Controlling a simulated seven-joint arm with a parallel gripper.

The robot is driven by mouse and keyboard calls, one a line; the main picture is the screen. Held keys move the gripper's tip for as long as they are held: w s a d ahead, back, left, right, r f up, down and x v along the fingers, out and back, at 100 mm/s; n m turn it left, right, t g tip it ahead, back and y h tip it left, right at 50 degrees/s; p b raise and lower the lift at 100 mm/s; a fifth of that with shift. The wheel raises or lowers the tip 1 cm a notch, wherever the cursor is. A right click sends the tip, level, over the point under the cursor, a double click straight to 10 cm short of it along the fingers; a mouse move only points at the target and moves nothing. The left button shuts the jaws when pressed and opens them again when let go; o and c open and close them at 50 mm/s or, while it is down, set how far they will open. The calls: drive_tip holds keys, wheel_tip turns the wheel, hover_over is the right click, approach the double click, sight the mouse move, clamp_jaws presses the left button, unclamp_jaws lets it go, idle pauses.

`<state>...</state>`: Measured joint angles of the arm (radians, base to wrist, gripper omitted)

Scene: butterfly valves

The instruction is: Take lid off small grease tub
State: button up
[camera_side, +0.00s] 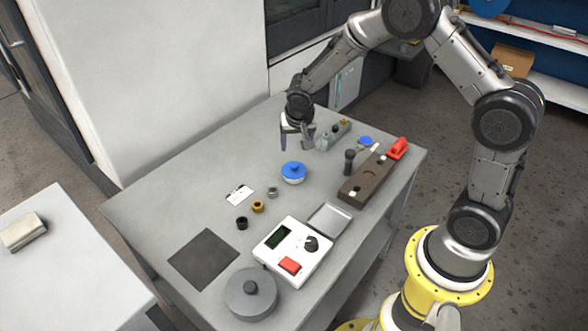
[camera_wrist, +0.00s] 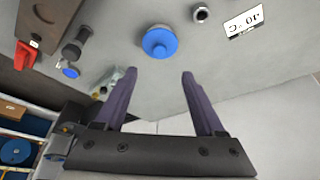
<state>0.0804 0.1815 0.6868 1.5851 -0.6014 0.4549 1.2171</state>
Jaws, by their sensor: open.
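The small grease tub (camera_side: 294,180) stands upright on the grey table, with a blue knobbed lid (camera_side: 293,169) on top. In the wrist view, the blue lid (camera_wrist: 160,43) is at the top middle, beyond the fingertips. My gripper (camera_side: 296,146) is open and empty above the table, behind the tub in the side view and apart from it. In the wrist view, my gripper (camera_wrist: 159,78) shows its two purple-grey fingers spread, with nothing between them.
A dark wooden block (camera_side: 365,178), a red-handled item (camera_side: 398,148) and a small blue disc (camera_side: 366,141) are to the right.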

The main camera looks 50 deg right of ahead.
sight(294, 164)
drive_tip(key=x, duration=1.3)
drive_tip(key=shift+w+d, duration=0.15)
drive_tip(key=shift+d, duration=0.05)
drive_tip(key=shift+r, duration=0.1)
clamp_jaws()
